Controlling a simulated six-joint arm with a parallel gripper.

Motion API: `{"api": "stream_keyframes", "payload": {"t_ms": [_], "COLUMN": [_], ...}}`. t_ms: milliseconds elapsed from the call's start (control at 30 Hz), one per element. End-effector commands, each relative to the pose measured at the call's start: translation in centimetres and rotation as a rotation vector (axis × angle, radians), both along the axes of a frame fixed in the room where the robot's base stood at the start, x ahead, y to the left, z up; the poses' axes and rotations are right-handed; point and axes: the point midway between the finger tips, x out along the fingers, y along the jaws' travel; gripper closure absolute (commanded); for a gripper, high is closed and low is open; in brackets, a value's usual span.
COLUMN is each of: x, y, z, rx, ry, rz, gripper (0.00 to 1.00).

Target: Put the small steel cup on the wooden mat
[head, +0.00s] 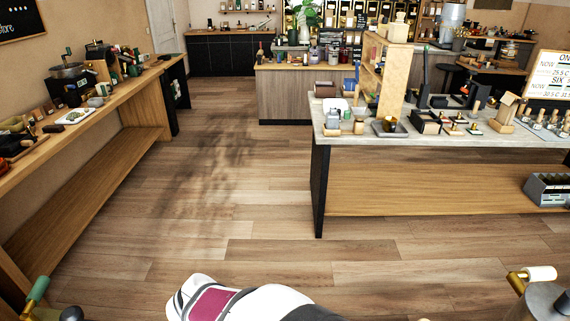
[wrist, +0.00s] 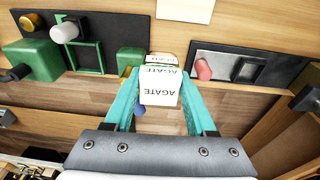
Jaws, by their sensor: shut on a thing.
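In the wrist view my gripper (wrist: 160,88) has its two teal fingers closed on the sides of a white box marked AGATE (wrist: 159,98). A small blue round thing shows just below the box, partly hidden. I cannot pick out the small steel cup or the wooden mat with certainty in either view. Small cup-like things (head: 333,120) stand at the near left of the pale-topped table in the head view, too small to identify. My gripper does not show in the head view.
Around the box in the wrist view are a green block (wrist: 31,60), a dark panel with a pink knob (wrist: 204,69) and wooden surfaces. In the head view a long wooden bench (head: 122,97) with clutter runs along the left. The floor (head: 220,190) between is clear.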

Motion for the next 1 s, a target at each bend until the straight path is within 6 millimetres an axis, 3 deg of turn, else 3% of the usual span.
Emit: {"api": "stream_keyframes", "payload": {"t_ms": [200, 367, 767, 1000], "x": [-6.3, -8.7, -9.4, -9.4], "y": [2.9, 3.5, 3.6, 3.5], "z": [-3.5, -4.7, -5.0, -7.8], "rx": [0.015, 0.028, 0.034, 0.028], "ry": [0.002, 0.005, 0.006, 0.008], "rz": [0.014, 0.009, 0.006, 0.007], "gripper": [1.0, 1.0, 1.0, 1.0]}}
